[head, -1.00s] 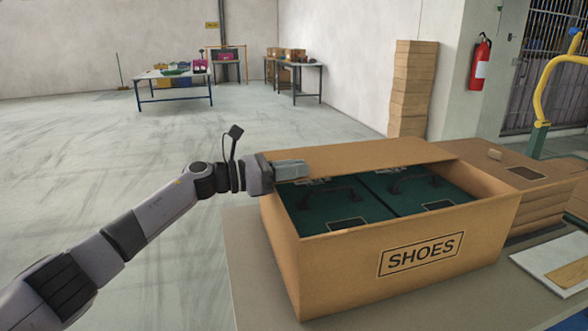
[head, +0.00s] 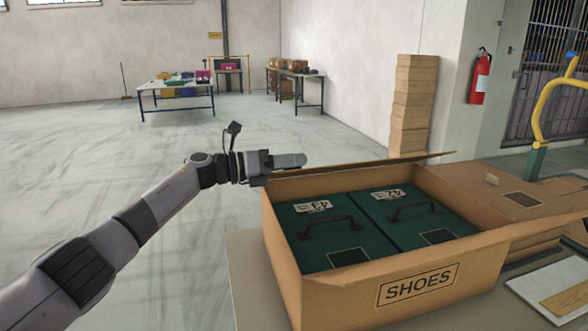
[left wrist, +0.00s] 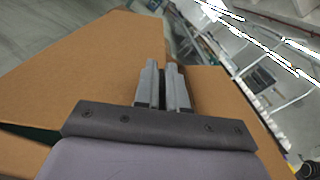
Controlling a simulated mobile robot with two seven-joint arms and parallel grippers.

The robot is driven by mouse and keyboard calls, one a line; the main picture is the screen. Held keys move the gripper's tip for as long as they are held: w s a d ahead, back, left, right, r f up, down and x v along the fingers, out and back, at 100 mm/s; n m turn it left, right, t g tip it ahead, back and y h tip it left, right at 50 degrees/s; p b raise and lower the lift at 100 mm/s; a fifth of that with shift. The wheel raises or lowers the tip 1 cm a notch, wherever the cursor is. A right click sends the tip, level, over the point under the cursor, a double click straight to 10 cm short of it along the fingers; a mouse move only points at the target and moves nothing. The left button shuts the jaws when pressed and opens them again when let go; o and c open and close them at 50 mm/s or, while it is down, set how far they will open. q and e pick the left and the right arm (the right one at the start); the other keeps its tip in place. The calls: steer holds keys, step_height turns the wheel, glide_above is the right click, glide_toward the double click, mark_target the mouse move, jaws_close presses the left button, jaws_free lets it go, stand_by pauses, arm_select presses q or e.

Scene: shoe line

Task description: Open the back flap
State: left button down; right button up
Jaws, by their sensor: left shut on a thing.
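The cardboard shoe box (head: 340,300), marked SHOES, stands on the table. Its back flap (head: 375,163) is raised and seen nearly edge-on along the far rim. My left gripper (head: 290,161) is shut on the back flap near its left end. In the left wrist view the closed fingers (left wrist: 163,85) lie against brown cardboard (left wrist: 85,65); the exact pinch is hard to see. Inside the box lie two dark green boxes with black handles, one labelled 43 (head: 313,206) and one labelled 42 (head: 387,195). My right gripper is not in view.
Stacked flat cardboard (head: 530,190) lies to the right of the box. A white board with a brown piece (head: 545,285) lies at front right. A tall cardboard stack (head: 413,105) stands behind. The floor to the left is open.

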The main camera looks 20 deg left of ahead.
arm_select(q)
steer(key=shift+w+a+r+n, duration=0.3)
steer(key=shift+w+r+n, duration=0.15)
steer(key=shift+r+n, duration=0.2)
steer(key=c, duration=1.3)
jaws_free()
steer(key=shift+v, duration=3.6)
